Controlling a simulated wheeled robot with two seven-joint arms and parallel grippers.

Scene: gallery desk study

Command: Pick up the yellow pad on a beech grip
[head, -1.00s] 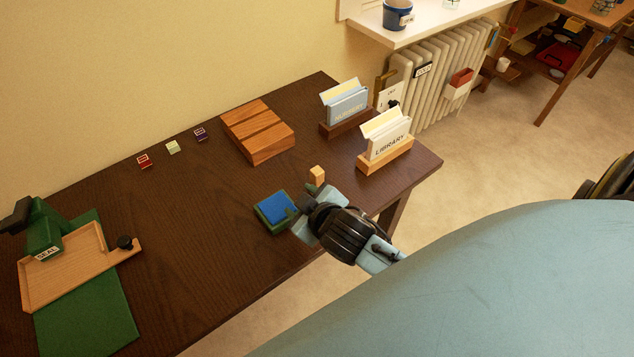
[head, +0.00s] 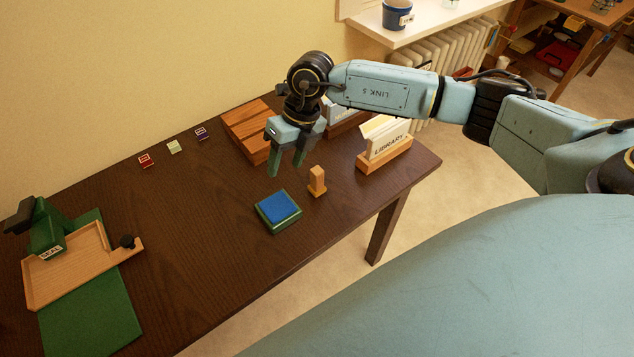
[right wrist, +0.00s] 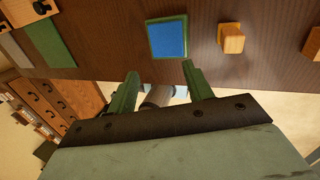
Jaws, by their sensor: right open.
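A small upright beech grip (head: 317,181) with a wider foot stands on the dark desk, right of a blue pad in a green tray (head: 278,210). The green fingers also show in the right wrist view (right wrist: 160,82). My left gripper is not in view.
The wooden LIBRARY card holder (head: 385,155) stands close behind and right of the grip. A slatted wooden block (head: 245,122) is behind my gripper. Three small coloured blocks (head: 174,147) sit near the wall. A green press with a wooden tray (head: 75,270) is at left; the desk's middle is clear.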

